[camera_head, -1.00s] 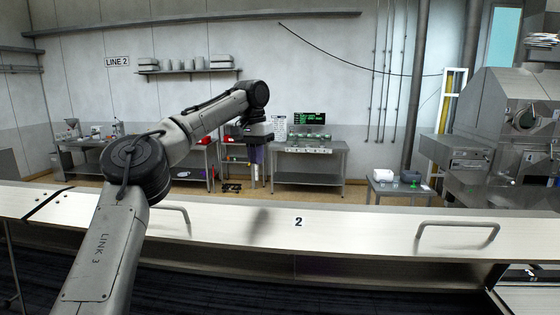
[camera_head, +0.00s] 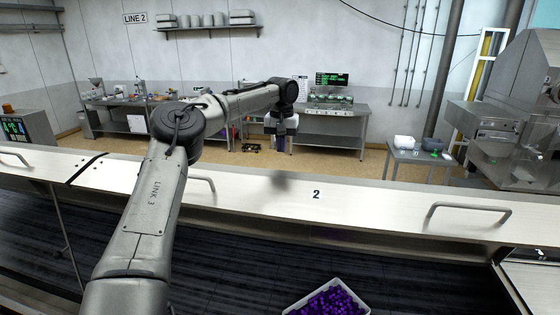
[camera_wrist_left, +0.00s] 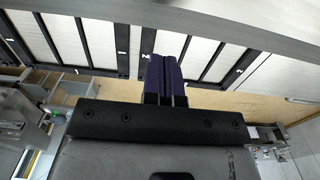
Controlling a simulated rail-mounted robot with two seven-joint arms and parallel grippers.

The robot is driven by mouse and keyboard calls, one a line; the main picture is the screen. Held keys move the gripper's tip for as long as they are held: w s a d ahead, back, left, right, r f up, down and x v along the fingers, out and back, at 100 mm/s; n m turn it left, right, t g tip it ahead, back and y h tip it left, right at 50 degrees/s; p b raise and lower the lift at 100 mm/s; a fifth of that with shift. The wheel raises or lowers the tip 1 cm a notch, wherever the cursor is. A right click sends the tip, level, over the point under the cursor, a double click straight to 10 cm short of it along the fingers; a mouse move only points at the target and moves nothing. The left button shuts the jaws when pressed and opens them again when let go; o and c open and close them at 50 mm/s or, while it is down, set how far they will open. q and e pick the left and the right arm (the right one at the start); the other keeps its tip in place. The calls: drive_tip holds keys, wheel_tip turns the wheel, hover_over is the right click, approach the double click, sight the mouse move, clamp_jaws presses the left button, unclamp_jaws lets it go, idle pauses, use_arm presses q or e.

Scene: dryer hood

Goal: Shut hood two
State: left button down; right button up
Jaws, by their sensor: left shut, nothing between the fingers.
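Hood two (camera_head: 370,202) is the long white panel marked "2" across the head view. Two grey bar handles are on it, one left of the number (camera_head: 203,182) and one to the right (camera_head: 470,208). Below its front edge I see into a dark space, so it looks raised. My left arm reaches over the panel from the left. My left gripper (camera_head: 281,143) points down above the panel's far side, left of the "2", apart from both handles. In the left wrist view its purple fingers (camera_wrist_left: 165,75) are together and empty. My right gripper is out of view.
A white tray (camera_head: 300,303) of purple pieces sits on the dark belt (camera_head: 240,270) below the hood. A neighbouring panel with a handle (camera_head: 15,158) is at left. Steel tables, a small table (camera_head: 420,156) and a large machine (camera_head: 520,115) stand beyond, across open floor.

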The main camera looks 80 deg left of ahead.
use_arm(q)
drive_tip(key=shift+d+f, duration=0.15)
drive_tip(key=shift+f, duration=0.55)
drive_tip(key=shift+s+d+f+p, duration=0.15)
drive_tip(key=shift+s+d+f, duration=0.15)
drive_tip(key=shift+d+f, duration=0.3)
drive_tip(key=shift+s+d+f+p, duration=0.15)
drive_tip(key=shift+s+d+f, duration=0.2)
drive_tip(key=shift+f, duration=0.4)
drive_tip(key=shift+d+f, duration=0.1)
drive_tip(key=shift+d, duration=0.1)
